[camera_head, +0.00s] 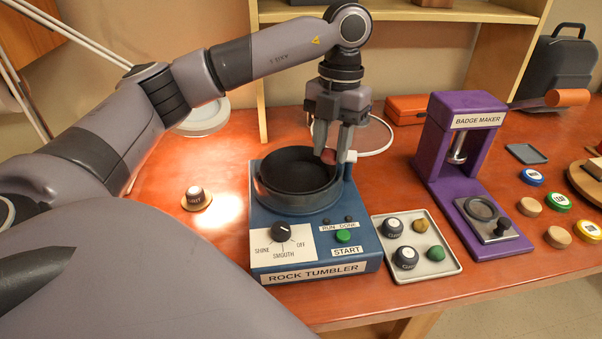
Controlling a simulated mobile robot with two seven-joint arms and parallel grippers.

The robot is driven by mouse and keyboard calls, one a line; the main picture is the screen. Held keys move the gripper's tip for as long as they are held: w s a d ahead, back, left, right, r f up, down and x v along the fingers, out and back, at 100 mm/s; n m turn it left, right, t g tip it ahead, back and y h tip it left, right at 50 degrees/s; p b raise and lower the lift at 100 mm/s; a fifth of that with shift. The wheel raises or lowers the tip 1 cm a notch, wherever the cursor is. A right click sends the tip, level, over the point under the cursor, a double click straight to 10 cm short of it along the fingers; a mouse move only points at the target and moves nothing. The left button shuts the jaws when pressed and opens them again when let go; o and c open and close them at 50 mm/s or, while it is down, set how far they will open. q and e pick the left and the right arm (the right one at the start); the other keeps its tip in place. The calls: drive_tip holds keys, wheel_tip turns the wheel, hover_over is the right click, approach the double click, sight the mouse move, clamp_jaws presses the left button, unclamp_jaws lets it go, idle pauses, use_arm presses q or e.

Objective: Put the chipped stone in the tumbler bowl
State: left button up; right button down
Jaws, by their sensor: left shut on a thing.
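My left gripper (332,151) points down and is shut on a small reddish stone (328,157). A chip in it is too small to make out. The gripper and stone are at the back right of the tumbler bowl (290,202), by its rim; I cannot tell the exact height above it. The bowl is dark, round and open, and sits on top of the blue rock tumbler (262,235). The visible inside of the bowl looks empty. My right gripper is not in view.
A pale tray (442,265) right of the tumbler holds two dark lidded pots, an amber stone (421,225) and a green stone (435,252). A purple badge maker (436,148) stands further right. A small capped object (196,198) lies left. A white cable loops behind the gripper.

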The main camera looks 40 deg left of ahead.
use_arm(q)
drive_tip(key=s+a+r+n, duration=0.1)
drive_tip(key=a+r+n, duration=0.1)
drive_tip(key=a+n, duration=0.6)
drive_tip(key=n+t+h+b, duration=0.1)
drive_tip(key=n+b, duration=0.3)
drive_tip(key=b, duration=0.1)
hover_over(296, 174)
wheel_tip(296, 174, down, 5)
drive_tip(key=shift+f, duration=0.15)
drive_tip(key=o, duration=1.1)
wheel_tip(296, 174, up, 7)
drive_tip(key=shift+a+p, duration=0.4)
drive_tip(key=shift+a, duration=0.05)
drive_tip(key=shift+w, duration=0.1)
